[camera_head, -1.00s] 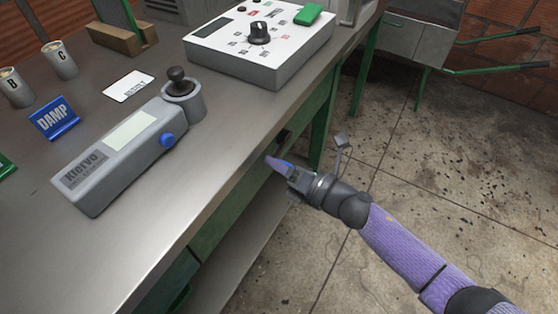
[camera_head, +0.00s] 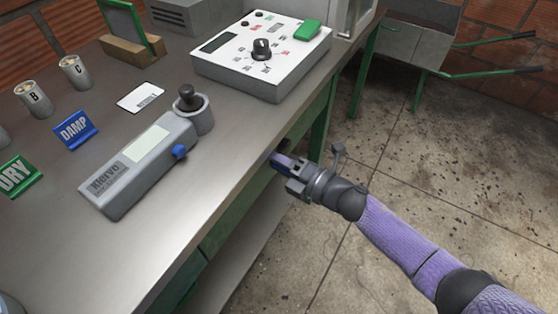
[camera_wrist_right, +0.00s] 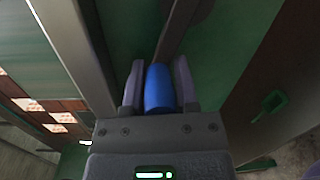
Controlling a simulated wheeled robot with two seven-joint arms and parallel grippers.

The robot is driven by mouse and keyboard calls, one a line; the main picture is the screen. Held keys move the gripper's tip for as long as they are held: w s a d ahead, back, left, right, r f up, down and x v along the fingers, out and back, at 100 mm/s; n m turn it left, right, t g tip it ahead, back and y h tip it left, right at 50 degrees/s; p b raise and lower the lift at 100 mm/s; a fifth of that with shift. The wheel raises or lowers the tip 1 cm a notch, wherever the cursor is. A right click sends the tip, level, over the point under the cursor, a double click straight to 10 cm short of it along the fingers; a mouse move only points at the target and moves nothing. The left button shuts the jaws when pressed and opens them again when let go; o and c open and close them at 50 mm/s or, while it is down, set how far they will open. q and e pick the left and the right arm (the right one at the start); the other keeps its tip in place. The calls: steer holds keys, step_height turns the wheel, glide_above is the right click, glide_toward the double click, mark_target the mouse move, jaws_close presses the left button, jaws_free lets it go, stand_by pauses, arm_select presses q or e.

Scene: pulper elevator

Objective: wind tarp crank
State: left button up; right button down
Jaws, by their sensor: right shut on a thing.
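My right gripper (camera_head: 282,163) is at the bench's front edge, just below the top, beside the green frame. In the right wrist view, a blue cylindrical grip (camera_wrist_right: 158,90), apparently the crank's handle, sits between the two fingers (camera_wrist_right: 158,85), which are shut on it. A dark bar (camera_wrist_right: 176,35) runs up behind the grip against a green panel. The rest of the crank and the tarp cannot be made out. My left gripper is not in view.
On the metal bench (camera_head: 150,235) are a grey Klervo meter (camera_head: 140,165), a white control box (camera_head: 262,55) with a black knob, DAMP (camera_head: 75,132) and DRY (camera_head: 18,177) signs, and several cups. A grey cart (camera_head: 410,45) with green handles stands behind. The floor at right is open.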

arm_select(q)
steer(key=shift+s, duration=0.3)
arm_select(e)
steer(key=shift+r, duration=0.1)
